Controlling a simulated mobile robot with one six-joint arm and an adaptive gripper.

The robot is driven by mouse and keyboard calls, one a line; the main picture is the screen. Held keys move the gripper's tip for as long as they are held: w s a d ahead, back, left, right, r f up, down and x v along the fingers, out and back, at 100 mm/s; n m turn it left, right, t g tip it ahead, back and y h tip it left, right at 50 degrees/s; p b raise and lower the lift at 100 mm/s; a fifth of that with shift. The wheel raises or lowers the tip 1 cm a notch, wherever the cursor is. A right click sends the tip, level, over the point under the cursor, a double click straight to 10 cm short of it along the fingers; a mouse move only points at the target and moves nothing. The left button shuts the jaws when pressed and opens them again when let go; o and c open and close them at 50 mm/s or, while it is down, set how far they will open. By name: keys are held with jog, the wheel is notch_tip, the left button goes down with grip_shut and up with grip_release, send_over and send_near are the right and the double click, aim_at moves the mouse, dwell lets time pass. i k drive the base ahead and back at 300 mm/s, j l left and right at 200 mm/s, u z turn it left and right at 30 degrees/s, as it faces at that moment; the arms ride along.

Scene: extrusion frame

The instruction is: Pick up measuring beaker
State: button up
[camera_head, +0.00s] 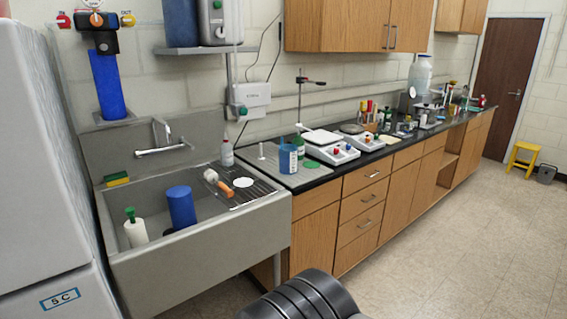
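A blue jug-like vessel (288,158) stands upright on the grey mat at the left end of the counter, close to the sink. It looks like the measuring beaker, but it is too small to make out any scale marks. A green-labelled bottle (299,147) stands just behind it to the right, partly hidden by it. My gripper is not in view. Only a dark, ribbed, rounded part, probably of my arm, shows at the bottom edge, well in front of the counter.
The sink (200,262) holds a blue cylinder (181,207) and a white bottle with a green top (135,228). Two hot plates (332,149) stand right of the vessel. A white cabinet (45,160) fills the left.

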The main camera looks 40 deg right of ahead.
aim_at(288, 154)
jog(key=i+l+z, duration=0.1)
jog(key=i+z, duration=0.55)
jog(key=z, duration=0.15)
jog(key=i+j+z, duration=0.1)
jog(key=i+z, duration=0.3)
jog(key=i+j, duration=0.3)
jog(key=i, duration=0.2)
jog(key=i+j, duration=0.3)
jog(key=i, duration=0.2)
jog(key=i+l+z, duration=0.05)
